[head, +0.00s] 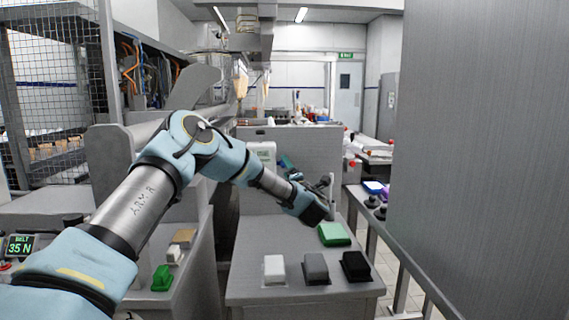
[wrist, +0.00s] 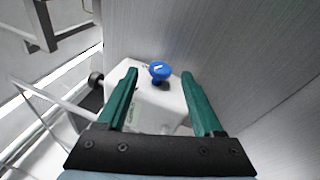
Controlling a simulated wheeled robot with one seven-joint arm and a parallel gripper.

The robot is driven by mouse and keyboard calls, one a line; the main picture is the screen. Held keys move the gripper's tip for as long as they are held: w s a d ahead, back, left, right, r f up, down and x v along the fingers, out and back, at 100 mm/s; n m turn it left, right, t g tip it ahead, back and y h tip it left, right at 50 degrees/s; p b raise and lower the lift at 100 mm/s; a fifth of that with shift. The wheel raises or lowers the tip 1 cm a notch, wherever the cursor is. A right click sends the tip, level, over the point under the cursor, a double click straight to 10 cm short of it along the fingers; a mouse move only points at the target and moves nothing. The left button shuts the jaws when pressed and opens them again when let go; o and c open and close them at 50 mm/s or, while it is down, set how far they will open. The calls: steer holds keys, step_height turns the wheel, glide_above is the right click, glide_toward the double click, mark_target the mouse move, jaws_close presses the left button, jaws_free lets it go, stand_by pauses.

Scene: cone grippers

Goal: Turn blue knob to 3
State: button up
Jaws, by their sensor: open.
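The blue knob (wrist: 159,71) sits on a white box (wrist: 158,100) in the wrist view, with a pale pointer mark on its top. I cannot read a number by it. My gripper (wrist: 160,74) is open, its two green fingers apart on either side of the knob in the picture. The knob lies beyond or near the fingertips, and no contact shows. In the head view my gripper (head: 314,208) is at the end of my outstretched arm above the grey bench, its fingers mostly hidden. I cannot make out the blue knob there.
The grey bench (head: 245,245) carries white (head: 273,268), grey (head: 316,268) and black (head: 355,266) blocks and a green block (head: 334,234). A white device (head: 263,152) stands behind. A tall grey panel (head: 490,150) closes off the right side. A belt display (head: 20,246) is at left.

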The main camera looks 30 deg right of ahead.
mark_target(281, 163)
steer(key=shift+x, duration=1.25)
steer(key=shift+c, duration=0.3)
jaws_close()
